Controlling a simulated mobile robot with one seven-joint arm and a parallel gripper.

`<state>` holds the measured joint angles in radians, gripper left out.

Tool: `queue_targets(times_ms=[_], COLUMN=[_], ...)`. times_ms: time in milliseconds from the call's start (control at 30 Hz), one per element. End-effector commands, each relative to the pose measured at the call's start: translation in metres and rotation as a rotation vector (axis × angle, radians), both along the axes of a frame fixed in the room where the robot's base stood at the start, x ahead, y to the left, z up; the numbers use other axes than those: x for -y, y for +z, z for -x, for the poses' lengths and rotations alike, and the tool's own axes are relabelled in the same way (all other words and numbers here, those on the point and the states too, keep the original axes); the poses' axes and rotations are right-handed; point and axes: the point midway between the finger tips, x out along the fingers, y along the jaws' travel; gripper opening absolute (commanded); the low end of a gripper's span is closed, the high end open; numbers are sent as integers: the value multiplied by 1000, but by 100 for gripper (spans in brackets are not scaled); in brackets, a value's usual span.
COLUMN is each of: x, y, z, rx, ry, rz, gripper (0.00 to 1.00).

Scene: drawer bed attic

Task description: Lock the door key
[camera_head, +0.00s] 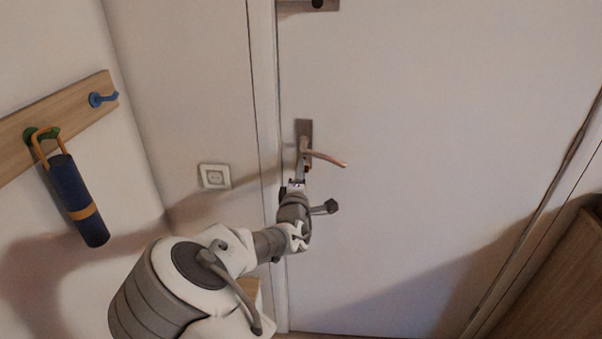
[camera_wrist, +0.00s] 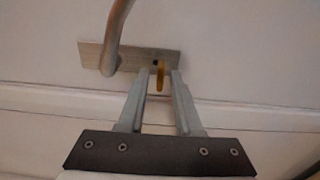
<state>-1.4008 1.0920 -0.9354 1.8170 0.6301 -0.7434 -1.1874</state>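The white door (camera_head: 420,150) fills the middle of the head view and looks closed. Its metal lock plate (camera_head: 304,127) carries a curved lever handle (camera_head: 328,158). In the wrist view, the plate (camera_wrist: 138,55) lies sideways, with the handle (camera_wrist: 115,35) to the left. A yellow-orange key (camera_wrist: 160,76) sticks out at the keyhole near the plate's right end. My gripper (camera_wrist: 162,74) is open, its two fingertips on either side of the key with a visible gap around it. In the head view, my gripper (camera_head: 300,173) is just below the handle, and the key is hard to make out.
A wooden rail (camera_head: 75,105) with hooks is on the left wall, with a dark blue cylinder (camera_head: 78,200) hanging from it. A white socket (camera_head: 215,176) is left of the door frame. A wooden piece (camera_head: 560,285) stands at the lower right.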

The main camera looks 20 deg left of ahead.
Motion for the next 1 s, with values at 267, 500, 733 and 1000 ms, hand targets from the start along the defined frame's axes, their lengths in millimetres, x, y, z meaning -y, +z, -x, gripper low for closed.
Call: queue_targets(times_ms=[267, 500, 733, 1000], x=[0, 3, 14, 29], y=[0, 1, 1, 1], z=[0, 16, 62, 123], rx=[0, -1, -2, -2], ry=[0, 1, 2, 2], rz=[-1, -3, 0, 0], gripper=[40, 40, 40, 40])
